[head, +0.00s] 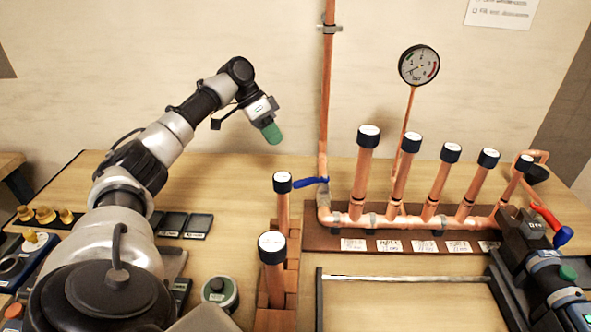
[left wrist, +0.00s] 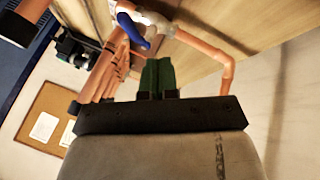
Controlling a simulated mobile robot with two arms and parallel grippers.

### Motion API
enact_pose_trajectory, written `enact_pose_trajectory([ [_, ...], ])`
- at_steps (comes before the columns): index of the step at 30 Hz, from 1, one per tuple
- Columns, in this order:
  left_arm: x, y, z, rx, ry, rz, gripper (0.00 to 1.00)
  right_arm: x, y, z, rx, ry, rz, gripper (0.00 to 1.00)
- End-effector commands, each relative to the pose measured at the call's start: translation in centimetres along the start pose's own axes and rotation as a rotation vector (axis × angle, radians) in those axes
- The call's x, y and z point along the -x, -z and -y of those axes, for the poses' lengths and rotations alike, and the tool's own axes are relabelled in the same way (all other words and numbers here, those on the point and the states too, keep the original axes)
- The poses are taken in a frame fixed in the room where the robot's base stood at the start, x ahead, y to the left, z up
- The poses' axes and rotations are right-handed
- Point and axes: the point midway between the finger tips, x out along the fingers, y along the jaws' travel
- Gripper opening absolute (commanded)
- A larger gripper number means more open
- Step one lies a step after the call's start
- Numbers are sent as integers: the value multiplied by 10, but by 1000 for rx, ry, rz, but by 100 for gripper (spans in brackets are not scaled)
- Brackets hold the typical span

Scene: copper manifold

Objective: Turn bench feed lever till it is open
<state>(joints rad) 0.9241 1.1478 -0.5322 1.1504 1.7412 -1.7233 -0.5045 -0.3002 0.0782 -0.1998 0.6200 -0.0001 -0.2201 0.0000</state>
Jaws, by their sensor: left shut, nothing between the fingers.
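A blue lever (head: 311,182) sits on a valve at the foot of the vertical copper pipe (head: 325,110). It sticks out to the left, across the pipe. In the left wrist view the blue lever (left wrist: 132,28) shows beyond the fingertips, beside the pale valve body. My left gripper (head: 272,133) has green fingers and is up and left of the lever, apart from it. In the left wrist view its fingers (left wrist: 157,76) are together with nothing between them. My right gripper does not show.
A copper manifold (head: 405,219) with several black-capped upright stubs stands right of the lever. Two capped stubs (head: 282,205) stand just left of it. A round gauge (head: 419,65) rises behind. A red lever (head: 546,216) and an "OFF" unit are at right.

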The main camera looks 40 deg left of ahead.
Motion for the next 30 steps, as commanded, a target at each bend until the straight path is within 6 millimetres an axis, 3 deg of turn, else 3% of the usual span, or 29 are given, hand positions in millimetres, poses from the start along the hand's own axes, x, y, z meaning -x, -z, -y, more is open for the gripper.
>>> enact_pose_trajectory([
  [9,-69,0,-1,1,-2,3,0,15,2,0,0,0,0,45],
  [18,-89,-2,-29,1,2,1,0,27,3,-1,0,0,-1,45],
  [30,-93,-3,-32,2,2,-1,0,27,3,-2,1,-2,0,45],
])
